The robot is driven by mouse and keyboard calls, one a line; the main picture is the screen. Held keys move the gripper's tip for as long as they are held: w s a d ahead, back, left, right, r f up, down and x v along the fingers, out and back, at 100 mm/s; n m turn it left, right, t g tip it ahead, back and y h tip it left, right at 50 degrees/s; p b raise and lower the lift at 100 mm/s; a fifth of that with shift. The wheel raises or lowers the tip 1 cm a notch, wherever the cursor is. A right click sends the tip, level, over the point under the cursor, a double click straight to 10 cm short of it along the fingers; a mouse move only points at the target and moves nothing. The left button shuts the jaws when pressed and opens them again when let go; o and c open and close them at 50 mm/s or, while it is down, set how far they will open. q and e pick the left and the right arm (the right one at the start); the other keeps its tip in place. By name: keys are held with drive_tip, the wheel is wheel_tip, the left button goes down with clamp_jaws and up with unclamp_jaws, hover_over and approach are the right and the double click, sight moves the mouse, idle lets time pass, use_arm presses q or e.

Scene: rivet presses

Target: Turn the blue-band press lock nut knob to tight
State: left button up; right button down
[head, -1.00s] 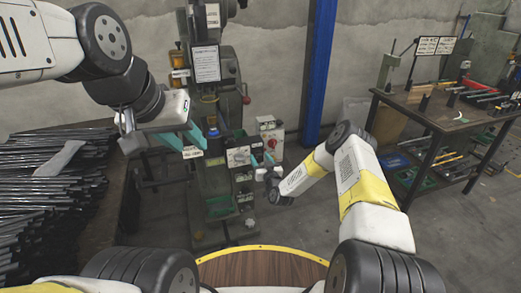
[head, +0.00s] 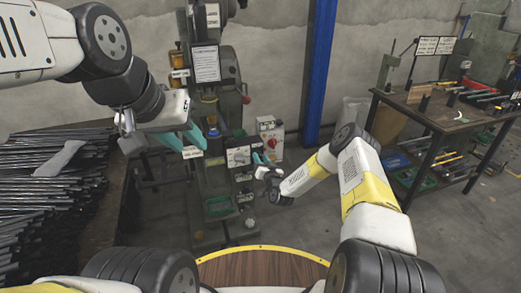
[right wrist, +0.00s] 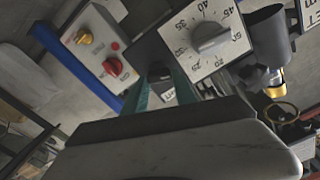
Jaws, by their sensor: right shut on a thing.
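The press (head: 228,105) stands at the middle of the head view, with a blue band (head: 212,134) at mid height. My right gripper (head: 258,160) is at the press's front right, just right of the white dial plate (head: 238,156). In the right wrist view, my right gripper's teal fingers (right wrist: 162,88) are shut on a dark knob (right wrist: 159,72), mostly hidden between them. I cannot read its tight mark. The dial's grey knob (right wrist: 211,38) is beside it, untouched. My left gripper (head: 184,142) is open and empty, left of the press.
A control box (head: 270,135) with red and yellow knobs is close to the right gripper. Black rods (head: 55,185) are piled on the left. A workbench (head: 440,115) stands at right. A blue post (head: 319,70) rises behind. The floor between press and workbench is mostly clear.

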drive_tip(key=m, duration=1.3)
drive_tip(key=shift+d+f, duration=0.15)
drive_tip(key=shift+f, duration=0.1)
drive_tip(key=shift+m, duration=0.3)
drive_tip(key=c, duration=1)
unclamp_jaws()
drive_tip(key=v, duration=0.7)
drive_tip(key=shift+s, duration=0.3)
drive_tip(key=shift+d+r, duration=0.1)
